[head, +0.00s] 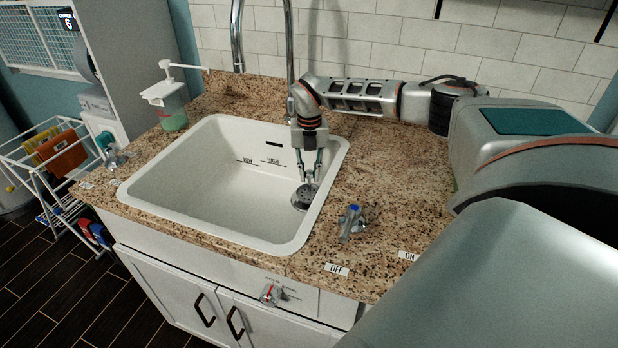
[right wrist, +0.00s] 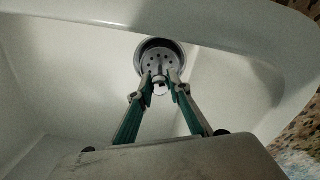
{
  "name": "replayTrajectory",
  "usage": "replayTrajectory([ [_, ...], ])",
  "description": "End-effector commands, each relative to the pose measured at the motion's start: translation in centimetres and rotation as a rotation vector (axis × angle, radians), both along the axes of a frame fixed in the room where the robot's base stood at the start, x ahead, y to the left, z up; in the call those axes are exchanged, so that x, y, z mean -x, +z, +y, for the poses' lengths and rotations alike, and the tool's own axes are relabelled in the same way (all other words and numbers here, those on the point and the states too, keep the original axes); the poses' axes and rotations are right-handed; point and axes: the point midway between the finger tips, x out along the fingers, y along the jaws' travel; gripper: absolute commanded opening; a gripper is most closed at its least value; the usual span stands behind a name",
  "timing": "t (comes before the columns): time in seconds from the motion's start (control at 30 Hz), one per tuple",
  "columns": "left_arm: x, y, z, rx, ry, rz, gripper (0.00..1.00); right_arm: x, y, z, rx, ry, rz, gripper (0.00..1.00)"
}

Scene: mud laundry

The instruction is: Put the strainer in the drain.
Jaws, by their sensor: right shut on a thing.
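The strainer (head: 303,197) is a round, perforated grey metal disc at the right end of the white sink basin (head: 200,190). It also shows in the right wrist view (right wrist: 157,60), in front of the dark, metal-rimmed drain (right wrist: 160,40). My right gripper (head: 310,179) reaches down into the basin. Its fingertips (right wrist: 160,79) are shut on the strainer's small central knob. The strainer overlaps most of the drain opening. I cannot tell whether it is seated or held just above. My left gripper is not in view.
A tall chrome faucet (head: 289,45) stands behind the basin. A soap dispenser (head: 168,105) is at the back left. A blue-topped tap handle (head: 352,220) stands on the counter at the right. The basin is otherwise empty, and its raised white walls surround my right gripper.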

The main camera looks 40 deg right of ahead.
Motion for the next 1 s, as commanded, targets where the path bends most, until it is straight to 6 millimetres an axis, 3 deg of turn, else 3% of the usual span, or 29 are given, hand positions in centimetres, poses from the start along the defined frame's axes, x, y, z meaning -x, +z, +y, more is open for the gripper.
replayTrajectory([
  [0.1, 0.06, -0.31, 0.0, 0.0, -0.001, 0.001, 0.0, 0.04, -1.61, 0.01, -0.001, -0.001, 0.002, 0.0],
  [0.47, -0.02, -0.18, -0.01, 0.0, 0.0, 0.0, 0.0, -0.01, -1.82, 0.02, -0.001, 0.0, -0.001, 0.0],
  [0.5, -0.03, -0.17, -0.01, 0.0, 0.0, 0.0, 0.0, -0.03, -1.88, 0.03, -0.001, 0.0, -0.001, 0.2],
  [0.57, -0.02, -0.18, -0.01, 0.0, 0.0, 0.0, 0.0, -0.04, -1.84, 0.02, -0.001, 0.0, -0.001, 0.35],
  [1.0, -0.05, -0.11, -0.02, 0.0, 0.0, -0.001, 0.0, -0.03, -1.2, -0.02, 0.0, -0.001, -0.001, 0.35],
])
